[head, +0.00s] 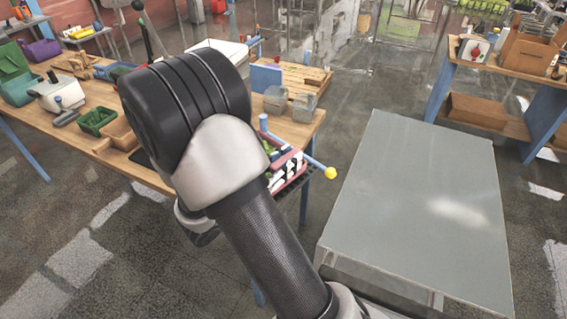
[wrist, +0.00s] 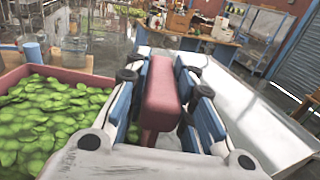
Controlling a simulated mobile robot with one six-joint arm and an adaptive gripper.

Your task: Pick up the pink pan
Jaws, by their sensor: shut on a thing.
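The pink pan shows in the wrist view at the left, with its pink rim (wrist: 75,77) around many green, leaf-like pieces. My gripper (wrist: 160,80) has its blue-padded fingers on both sides of a pink bar that looks like the pan's handle, and it is shut on it. In the head view, my arm hides most of the pan. Only a bit of pink and green shows beside my gripper (head: 286,172) near the right end of the wooden table. I cannot tell whether the pan touches the table.
A grey flat surface (head: 420,190) lies to the right and is bare. Another wooden table (head: 500,70) stands at the back right.

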